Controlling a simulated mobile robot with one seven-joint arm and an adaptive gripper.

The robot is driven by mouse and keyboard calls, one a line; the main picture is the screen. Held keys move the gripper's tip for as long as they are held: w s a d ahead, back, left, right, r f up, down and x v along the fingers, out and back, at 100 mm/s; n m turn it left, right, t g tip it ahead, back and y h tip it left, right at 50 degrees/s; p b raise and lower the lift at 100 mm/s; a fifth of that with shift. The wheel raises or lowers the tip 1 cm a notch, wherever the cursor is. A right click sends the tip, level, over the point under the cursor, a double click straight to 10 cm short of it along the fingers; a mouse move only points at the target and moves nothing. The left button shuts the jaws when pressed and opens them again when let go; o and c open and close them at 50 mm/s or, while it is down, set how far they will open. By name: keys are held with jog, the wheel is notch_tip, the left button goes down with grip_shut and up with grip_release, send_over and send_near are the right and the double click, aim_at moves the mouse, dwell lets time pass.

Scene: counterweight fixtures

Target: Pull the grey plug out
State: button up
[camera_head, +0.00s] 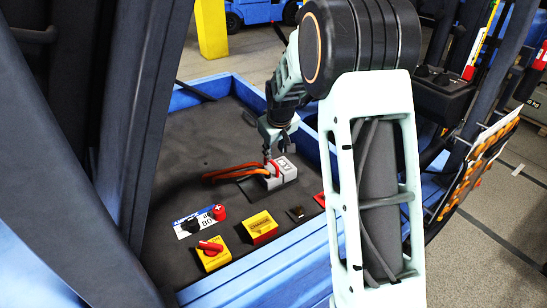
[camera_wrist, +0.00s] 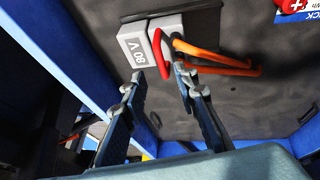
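The grey plug (camera_wrist: 165,36) has a red handle (camera_wrist: 160,55) and orange cables (camera_wrist: 215,60). It sits against a grey block marked 80 V (camera_wrist: 137,54), with no clear gap between them. In the head view, the plug (camera_head: 271,182) lies on the dark deck, its cables running left. My gripper (camera_wrist: 155,80) is open, one finger on each side of the red handle's end in the wrist view. I cannot tell whether either finger touches it.
A raised blue rim (camera_head: 255,275) edges the deck. Dark posts stand at left.

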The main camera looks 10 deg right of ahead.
aim_at(273, 162)
jog(key=p+x, duration=0.1)
jog(key=x, duration=0.6)
jog(key=shift+w+f, duration=0.1)
jog(key=shift+f, duration=0.1)
grip_shut()
